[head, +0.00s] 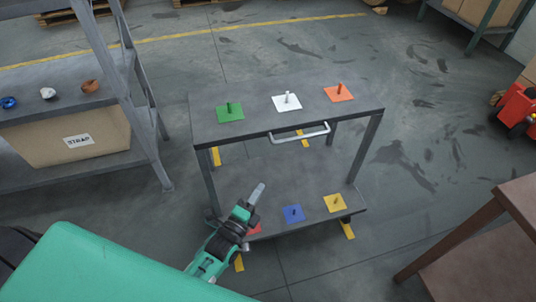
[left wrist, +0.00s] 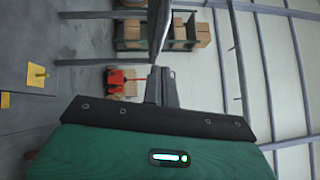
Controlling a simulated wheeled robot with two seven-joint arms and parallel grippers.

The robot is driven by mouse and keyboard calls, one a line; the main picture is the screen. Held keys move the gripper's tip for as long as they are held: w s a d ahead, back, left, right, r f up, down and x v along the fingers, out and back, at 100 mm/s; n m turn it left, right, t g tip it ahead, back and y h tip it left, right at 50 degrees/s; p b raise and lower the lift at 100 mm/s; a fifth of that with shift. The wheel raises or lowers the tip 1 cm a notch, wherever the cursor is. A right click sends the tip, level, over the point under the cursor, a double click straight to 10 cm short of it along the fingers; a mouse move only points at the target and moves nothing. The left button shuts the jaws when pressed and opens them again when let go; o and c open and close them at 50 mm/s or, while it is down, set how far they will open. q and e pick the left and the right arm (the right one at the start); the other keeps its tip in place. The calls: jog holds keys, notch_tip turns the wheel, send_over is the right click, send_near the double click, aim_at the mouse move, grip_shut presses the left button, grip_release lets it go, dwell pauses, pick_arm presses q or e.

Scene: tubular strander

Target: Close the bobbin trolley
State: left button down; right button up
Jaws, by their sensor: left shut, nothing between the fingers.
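The bobbin trolley (head: 255,118) is a dark two-shelf cart in the middle of the head view. Its top carries green, white and orange square pads with upright pegs. Its lower shelf (head: 285,180) has red, blue and yellow pads; the red one is partly hidden by my left gripper. A pale bar handle (head: 300,137) is below the top's front edge. My left gripper (head: 257,192) is shut and empty, in front of the lower shelf at its left, below and left of the handle, apart from it. Its fingers (left wrist: 160,32) also show in the left wrist view. My right gripper is out of view.
A grey rack (head: 70,110) with a STRAP box stands at left. A brown table (head: 490,235) is at the lower right, and a red pallet truck (head: 517,106) at the right edge. Yellow floor marks (head: 347,229) lie around the trolley's feet. Open floor lies behind it.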

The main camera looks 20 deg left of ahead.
pick_arm(q)
jog(key=a+r+x, duration=0.1)
jog(key=a+x, duration=0.1)
jog(key=x, duration=1.1)
jog(key=shift+w+a, duration=0.2)
jog(key=shift+a, duration=0.15)
